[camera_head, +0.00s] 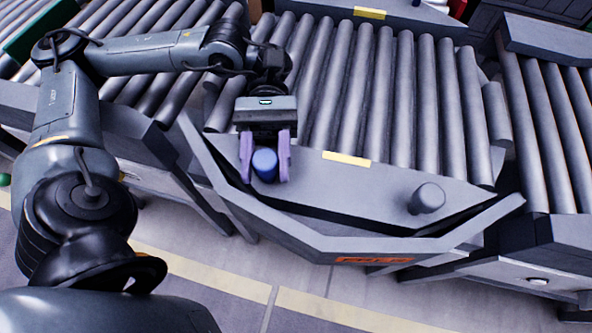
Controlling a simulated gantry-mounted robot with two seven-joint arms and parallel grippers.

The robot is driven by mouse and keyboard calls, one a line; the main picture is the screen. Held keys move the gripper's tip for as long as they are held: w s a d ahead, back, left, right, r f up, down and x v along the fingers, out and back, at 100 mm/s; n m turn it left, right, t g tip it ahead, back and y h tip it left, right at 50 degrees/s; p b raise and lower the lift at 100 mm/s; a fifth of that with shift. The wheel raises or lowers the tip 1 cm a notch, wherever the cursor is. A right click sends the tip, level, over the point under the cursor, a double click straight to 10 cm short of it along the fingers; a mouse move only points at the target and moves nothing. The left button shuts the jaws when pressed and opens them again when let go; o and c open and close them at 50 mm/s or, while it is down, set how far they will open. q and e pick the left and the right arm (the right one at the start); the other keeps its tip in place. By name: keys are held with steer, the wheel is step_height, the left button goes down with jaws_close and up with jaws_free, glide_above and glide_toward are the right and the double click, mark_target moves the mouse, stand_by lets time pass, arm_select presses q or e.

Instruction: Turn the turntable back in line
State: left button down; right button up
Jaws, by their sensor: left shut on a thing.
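The turntable (330,192) carries a row of grey rollers and sits in the middle of the view, at an angle to the conveyors on both sides. Its front plate has a yellow mark (346,158) and a grey knob (427,198) toward the right. My left gripper (265,168) reaches in from the left, pointing down at the left part of the front plate. Its purple fingers are shut on a blue-topped knob (265,162), one finger on each side. The lower part of that knob is partly hidden by the fingers. My right gripper is not in view.
A fixed grey frame with an orange label (374,260) runs around the turntable's front. Roller conveyors stand at the left (150,85) and right (545,110). Another yellow mark (369,13) is on the far plate. The floor in front, with a yellow stripe (330,308), is clear.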

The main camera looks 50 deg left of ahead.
arm_select(q)
steer(key=shift+s+a+m, duration=0.15)
steer(key=shift+a+m, duration=0.15)
steer(key=shift+a, duration=0.1)
steer(key=c, duration=0.7)
jaws_free()
steer(key=shift+o, duration=0.2)
steer(key=shift+r, duration=0.15)
steer(key=shift+r, duration=0.25)
step_height(320, 180, up, 4)
steer(key=p, duration=0.3)
steer(key=shift+f, duration=0.25)
steer(key=w+d+r+p, duration=0.2)
steer(key=d+r, duration=0.4)
steer(key=d, duration=0.5)
steer(key=shift+d+r, duration=0.25)
steer(key=shift+r, duration=0.15)
